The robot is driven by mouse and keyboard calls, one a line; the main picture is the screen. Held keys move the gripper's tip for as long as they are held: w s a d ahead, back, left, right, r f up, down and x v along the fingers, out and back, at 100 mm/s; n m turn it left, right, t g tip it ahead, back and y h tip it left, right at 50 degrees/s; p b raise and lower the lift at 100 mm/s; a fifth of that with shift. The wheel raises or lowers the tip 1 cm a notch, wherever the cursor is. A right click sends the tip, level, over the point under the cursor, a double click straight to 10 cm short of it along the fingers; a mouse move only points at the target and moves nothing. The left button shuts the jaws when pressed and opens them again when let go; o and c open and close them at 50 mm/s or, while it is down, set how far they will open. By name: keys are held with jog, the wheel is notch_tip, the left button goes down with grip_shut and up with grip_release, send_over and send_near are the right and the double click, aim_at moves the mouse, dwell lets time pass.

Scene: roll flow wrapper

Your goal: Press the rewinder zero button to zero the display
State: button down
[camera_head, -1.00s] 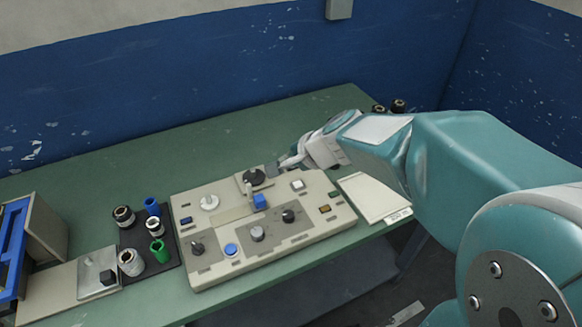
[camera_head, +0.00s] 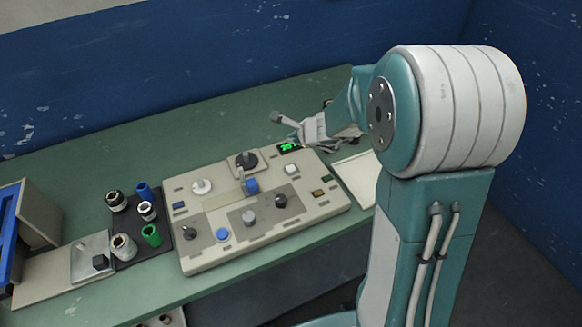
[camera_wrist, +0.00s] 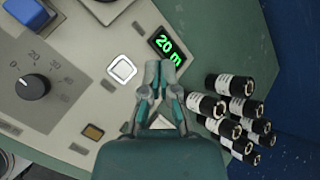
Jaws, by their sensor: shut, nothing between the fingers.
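The control panel (camera_head: 215,235) lies on the green bench. Its green display (camera_head: 289,147) is lit and reads "20 m" in the wrist view (camera_wrist: 167,46). A white square button (camera_head: 291,169) is beside the display; it also shows in the wrist view (camera_wrist: 122,70). I cannot read a label naming the zero button. My gripper (camera_head: 277,117) is shut and empty, behind and above the display in the head view. In the wrist view its fingertips (camera_wrist: 160,68) appear just below the display and right of the white button. They look apart from both.
The panel carries several knobs, a blue button (camera_head: 223,235) and an amber button (camera_head: 318,193). Black rolls (camera_wrist: 230,85) lie right of the gripper in the wrist view. A rack with cylindrical parts (camera_head: 150,236) stands left of the panel. Bare bench (camera_head: 120,150) lies behind.

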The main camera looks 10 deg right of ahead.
aim_at(289, 165)
jog(key=shift+f, duration=0.1)
jog(key=shift+f, duration=4.3)
jog(key=shift+f, duration=0.15)
jog(key=shift+f, duration=0.2)
jog(key=shift+f, duration=0.45)
jog(key=shift+r, duration=0.9)
jog(key=shift+r, duration=2.5)
